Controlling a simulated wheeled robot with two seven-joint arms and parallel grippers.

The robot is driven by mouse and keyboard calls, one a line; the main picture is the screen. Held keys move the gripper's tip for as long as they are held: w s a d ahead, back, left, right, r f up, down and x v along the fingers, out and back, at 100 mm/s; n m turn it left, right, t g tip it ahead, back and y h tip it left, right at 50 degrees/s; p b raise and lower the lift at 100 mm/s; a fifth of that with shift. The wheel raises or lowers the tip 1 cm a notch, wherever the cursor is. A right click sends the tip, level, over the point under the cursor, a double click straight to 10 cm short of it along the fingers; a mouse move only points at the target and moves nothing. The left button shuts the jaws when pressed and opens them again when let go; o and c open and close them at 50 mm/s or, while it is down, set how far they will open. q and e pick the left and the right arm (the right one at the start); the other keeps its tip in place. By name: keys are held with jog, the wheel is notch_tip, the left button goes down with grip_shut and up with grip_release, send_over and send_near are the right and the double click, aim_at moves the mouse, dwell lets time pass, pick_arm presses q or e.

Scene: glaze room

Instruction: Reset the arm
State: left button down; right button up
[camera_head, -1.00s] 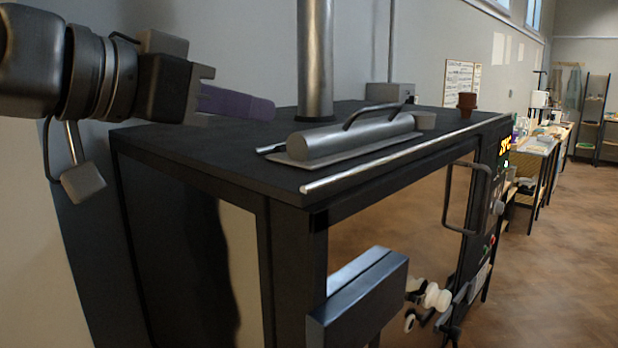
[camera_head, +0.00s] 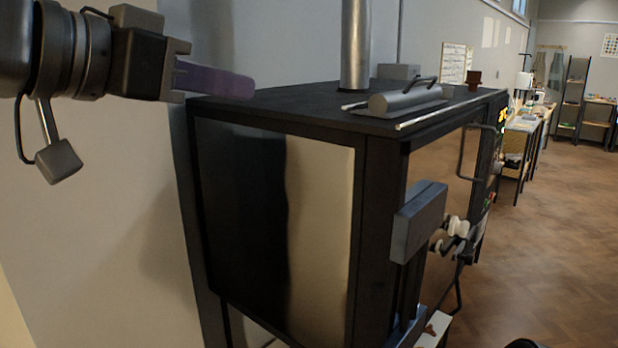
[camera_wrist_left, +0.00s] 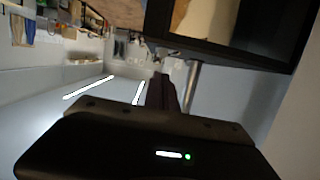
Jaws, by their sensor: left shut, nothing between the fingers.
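My left arm comes in at the upper left of the head view. My left gripper (camera_head: 238,86) has its purple-grey fingers shut together with nothing between them. They point right, in front of the wall and close to the upper left corner of the dark kiln (camera_head: 240,180) in the picture. I cannot tell how far apart they are in depth. In the left wrist view the shut fingers (camera_wrist_left: 162,92) show in the middle, past the dark gripper housing.
The kiln top carries a metal flue pipe (camera_head: 355,45), a lid part with a bar handle (camera_head: 408,98) and a brown pot (camera_head: 474,77). A grey box-like fitting (camera_head: 418,220) juts from its front edge. Tables and shelves (camera_head: 570,95) stand at the back right. Wooden floor (camera_head: 550,230) is open at right.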

pick_arm(q)
jog(key=w+d+f+n+t+y, duration=0.25)
jog(key=w+f+n, duration=0.25)
jog(key=w+f, duration=1.05)
jog(key=w+d+f+n+g+y, duration=0.1)
jog(key=w+f+g, duration=0.15)
jog(key=f, duration=1.45)
jog(key=w+f+n+g+y, duration=0.1)
jog(key=w+f, duration=0.2)
jog(key=f, duration=1.4)
jog(key=s+f+n+g, duration=0.1)
jog(key=s+f, duration=0.3)
jog(key=f, duration=0.4)
jog(key=s+a+f+g, duration=0.1)
jog(key=s+f+g, duration=0.1)
jog(key=s+f, duration=0.45)
jog(key=s+f+n+g, duration=0.1)
jog(key=s+f, duration=0.2)
jog(key=f, duration=0.6)
jog(key=s+f+g, duration=0.3)
jog(key=s+f, duration=0.4)
jog(key=s, duration=0.3)
jog(key=s+a+f+n+g+y, duration=0.1)
jog(key=s+f+g, duration=0.2)
jog(key=s+f, duration=0.4)
jog(key=s, duration=0.4)
jog(key=shift+a+f, duration=0.25)
jog(key=shift+a, duration=0.05)
